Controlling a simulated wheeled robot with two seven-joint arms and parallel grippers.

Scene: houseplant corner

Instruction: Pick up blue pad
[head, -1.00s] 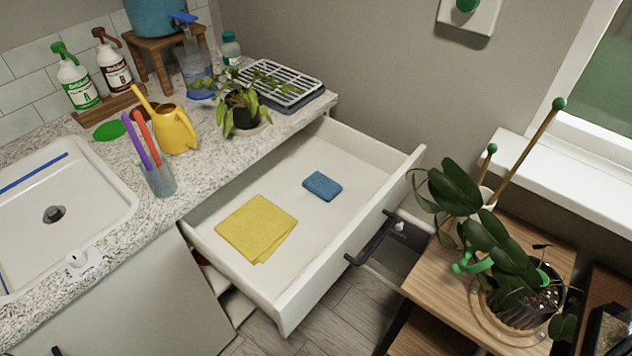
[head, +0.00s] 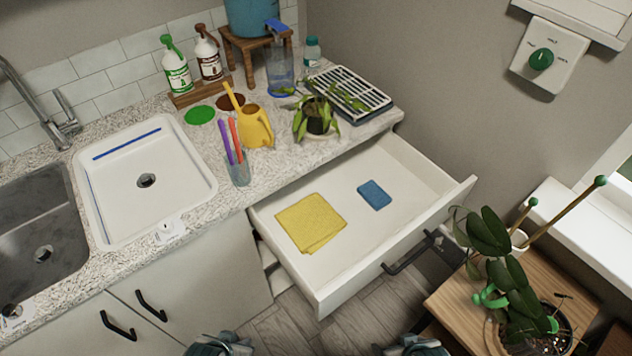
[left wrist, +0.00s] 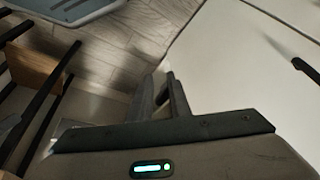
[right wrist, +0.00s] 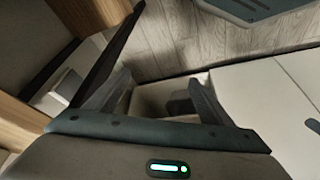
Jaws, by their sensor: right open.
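The blue pad (head: 374,195) lies flat in the open white drawer (head: 425,219), right of the folded yellow cloth (head: 311,223). In the head view my left gripper (head: 220,346) and right gripper (head: 412,346) show only in part at the bottom edge, well apart from the drawer's contents. In the left wrist view the left gripper's fingers (left wrist: 165,92) are close together with nothing seen between them; whether they are shut is unclear. In the right wrist view my right gripper (right wrist: 160,88) is open and empty. Neither wrist view shows the pad.
The countertop above the drawer holds a yellow watering can (head: 255,127), a cup of pens (head: 238,171), a potted plant (head: 317,120) and a sink. A wooden plant stand (head: 462,299) is right of the drawer. The drawer's black handle (head: 408,256) sticks out in front.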

